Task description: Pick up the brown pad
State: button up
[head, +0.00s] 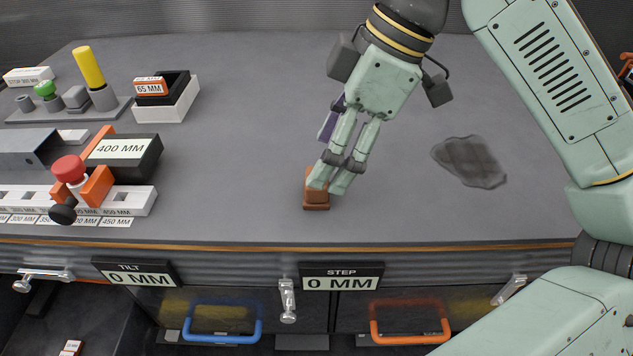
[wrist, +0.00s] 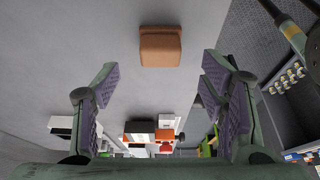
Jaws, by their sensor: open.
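The brown pad (head: 316,201) is a small block on the grey worktop near its front edge, in the middle of the head view. In the wrist view the brown pad (wrist: 160,47) shows whole, beyond the fingertips and midway between them. My gripper (head: 329,184) points down toward it. In the head view its fingers cover the pad's upper part. In the wrist view my gripper (wrist: 158,75) has its purple-lined fingers wide apart, with nothing between them. I cannot tell the exact height of the fingertips above the pad.
A dark irregular patch (head: 469,161) lies to the right on the worktop (head: 240,130). At left are a block marked 400 MM (head: 122,155), a red knob (head: 68,169), a white-and-black box (head: 166,97) and a yellow cylinder (head: 89,67). The worktop around the pad is clear.

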jog(key=x, duration=0.5)
jog(key=shift+p, duration=0.4)
jog(key=shift+c, duration=0.4)
jog(key=c, duration=1.3)
jog(key=shift+o, duration=0.2)
jog(key=shift+r, duration=0.55)
notch_tip(320, 180, up, 2)
jog(key=shift+r+b, duration=0.1)
jog(key=shift+b, duration=0.3)
jog(key=s+d+r+b, duration=0.1)
jog(key=s+b, duration=0.2)
jog(key=s, duration=1.3)
jog(key=shift+r, duration=0.35)
